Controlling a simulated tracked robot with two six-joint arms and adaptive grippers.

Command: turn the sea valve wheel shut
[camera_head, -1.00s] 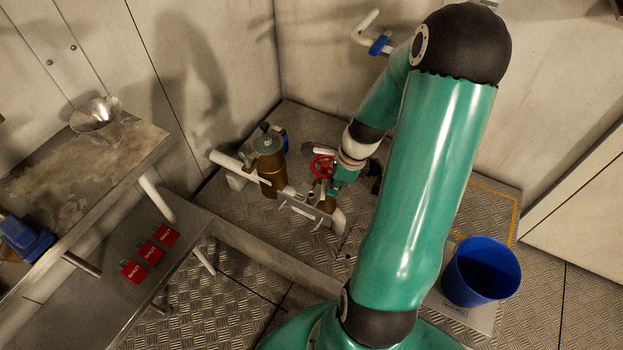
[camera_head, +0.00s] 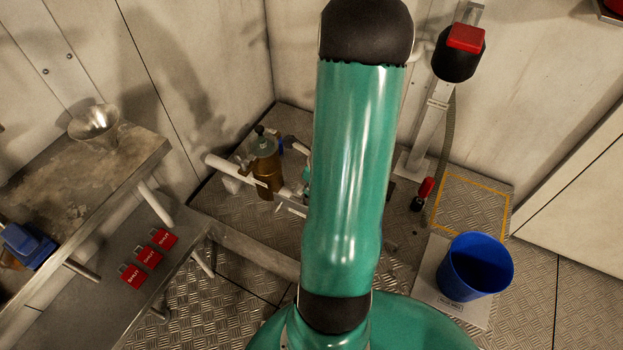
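The sea valve wheel does not show, as my green arm link stands in front of the spot where its red rim showed earlier. Part of the pipework shows left of the arm: a brown-bronze cylindrical body (camera_head: 266,172) with a grey top and white pipe (camera_head: 232,168) on its left. A small teal sliver shows at the arm's left edge beside the pipework; I cannot tell which part it is. The fingers of this arm are hidden behind the link, so their contact with the wheel cannot be seen. No other gripper shows.
A metal bench (camera_head: 60,185) at left holds a steel funnel (camera_head: 94,122). Several red SHUT tags (camera_head: 149,256) lie on a lower shelf. A blue bucket (camera_head: 474,266) stands at right. A post with a red-topped black unit (camera_head: 459,55) and a red-handled item (camera_head: 426,188) stand behind.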

